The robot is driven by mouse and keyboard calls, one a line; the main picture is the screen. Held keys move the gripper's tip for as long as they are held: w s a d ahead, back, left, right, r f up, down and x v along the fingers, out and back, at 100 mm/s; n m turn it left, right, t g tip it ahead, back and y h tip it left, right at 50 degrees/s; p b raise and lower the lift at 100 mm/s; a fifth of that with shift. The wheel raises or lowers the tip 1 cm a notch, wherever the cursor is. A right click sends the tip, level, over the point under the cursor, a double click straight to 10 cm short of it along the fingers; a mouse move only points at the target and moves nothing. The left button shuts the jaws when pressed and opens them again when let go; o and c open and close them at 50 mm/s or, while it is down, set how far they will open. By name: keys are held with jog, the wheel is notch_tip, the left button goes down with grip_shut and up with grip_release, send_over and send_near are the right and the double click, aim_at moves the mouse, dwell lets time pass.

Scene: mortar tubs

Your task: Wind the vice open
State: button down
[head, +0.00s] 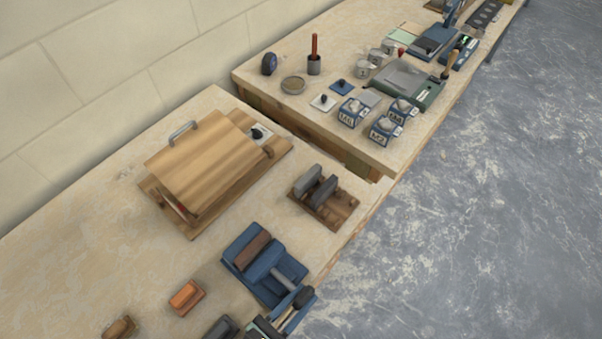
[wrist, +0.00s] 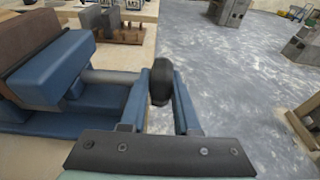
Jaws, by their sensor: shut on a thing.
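The blue vice (head: 240,268) sits near the front edge of the bench, with a brown block (head: 252,250) against its jaw. In the wrist view the vice (wrist: 55,75) is at the left, and the brown block (wrist: 30,42) shows behind the blue jaw. A grey screw rod (wrist: 110,77) runs from the vice towards a black handle knob (wrist: 160,80). My gripper (wrist: 160,92) is shut on this handle, with a blue finger on each side. In the head view my gripper (head: 298,305) is at the lower middle, beside the vice.
A wooden box (head: 200,165) with a metal handle stands behind on the bench. A wooden rack (head: 325,207) with grey pieces is beyond the vice. Small brushes or blocks (head: 186,298) lie to the left. A second bench (head: 350,135) holds weights and tools. Open floor lies right.

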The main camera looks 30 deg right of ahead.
jog(key=shift+w+a+f+t+h+b, duration=0.1)
jog(key=shift+w+a+t+h+b, duration=0.15)
jog(key=shift+h+b, duration=0.45)
jog(key=shift+d+h, duration=0.1)
jog(key=shift+h, duration=0.2)
jog(key=shift+r, duration=0.2)
jog(key=c, duration=0.7)
grip_release()
jog(key=shift+o, duration=0.2)
jog(key=shift+f, duration=0.1)
jog(key=shift+s+d, duration=0.1)
